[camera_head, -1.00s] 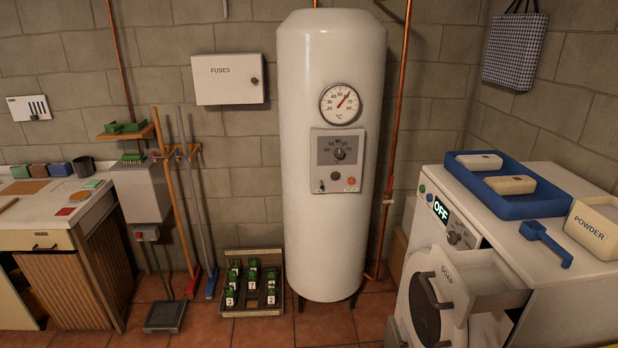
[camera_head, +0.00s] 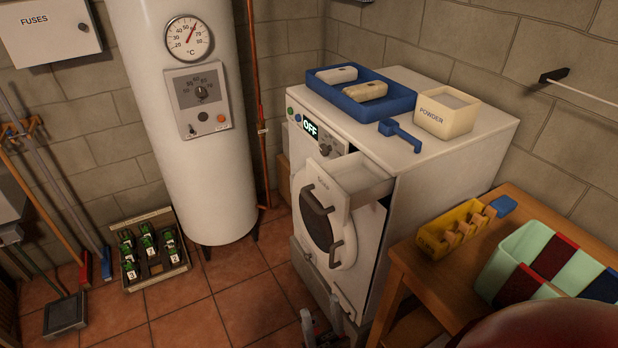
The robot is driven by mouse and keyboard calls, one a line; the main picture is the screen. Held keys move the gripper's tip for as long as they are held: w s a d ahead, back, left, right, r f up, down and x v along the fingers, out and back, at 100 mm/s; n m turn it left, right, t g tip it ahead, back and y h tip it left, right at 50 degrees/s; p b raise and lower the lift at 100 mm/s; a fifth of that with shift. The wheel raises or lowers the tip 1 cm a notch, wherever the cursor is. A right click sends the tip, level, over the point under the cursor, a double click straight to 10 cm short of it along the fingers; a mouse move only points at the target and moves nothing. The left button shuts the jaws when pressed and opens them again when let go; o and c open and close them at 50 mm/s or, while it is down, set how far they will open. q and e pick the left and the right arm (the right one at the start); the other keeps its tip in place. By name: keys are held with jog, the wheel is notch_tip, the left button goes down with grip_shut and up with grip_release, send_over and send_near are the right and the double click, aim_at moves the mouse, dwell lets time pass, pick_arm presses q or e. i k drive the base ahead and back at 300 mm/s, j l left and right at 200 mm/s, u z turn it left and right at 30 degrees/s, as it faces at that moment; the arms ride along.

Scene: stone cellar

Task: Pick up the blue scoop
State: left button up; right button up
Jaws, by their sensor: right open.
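The blue scoop (camera_head: 399,134) lies on top of the white washing machine (camera_head: 462,147), near its front edge. It is between the blue tray (camera_head: 348,104) and the powder box (camera_head: 446,112), and nothing covers it. My right gripper (camera_head: 322,316) shows at the bottom edge, low in front of the machine. It is open, well below and apart from the scoop, and most of it is cut off by the frame. My left gripper is not in view.
The soap drawer (camera_head: 355,185) is pulled out below the scoop. The blue tray holds two pale bars. A wooden table (camera_head: 415,262) at right carries a yellow box (camera_head: 434,241) and a striped bin (camera_head: 507,262). A white boiler (camera_head: 197,140) stands left. Tiled floor is open between.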

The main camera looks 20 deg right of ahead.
aim_at(401, 135)
jog(key=z, duration=1.3)
